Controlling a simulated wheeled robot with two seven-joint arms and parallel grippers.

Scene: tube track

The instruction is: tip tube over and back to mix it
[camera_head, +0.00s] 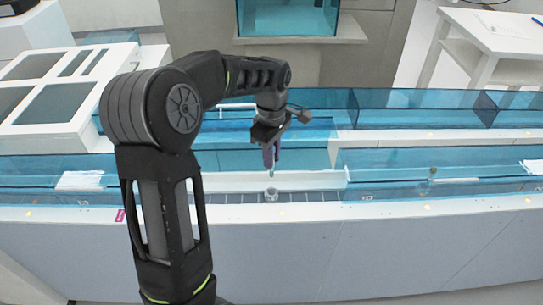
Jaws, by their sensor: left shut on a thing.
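My left gripper (270,145) points down over the middle of the blue-walled track. It is shut on the tube (269,158), a small purplish piece that shows below the dark wrist. The tube hangs roughly upright, with a teal tip at its lower end. The fingers and the upper part of the tube are hard to make out at this size. A small round grey holder (271,194) stands on the track floor just below, apart from the tube. My right gripper is not in view.
Clear blue walls (400,158) run along the track on both sides. A white unit with dark panels (58,105) stands at the left. A white table (490,42) is at the back right, and a blue tank (288,18) at the back. White items (80,180) lie in the left track.

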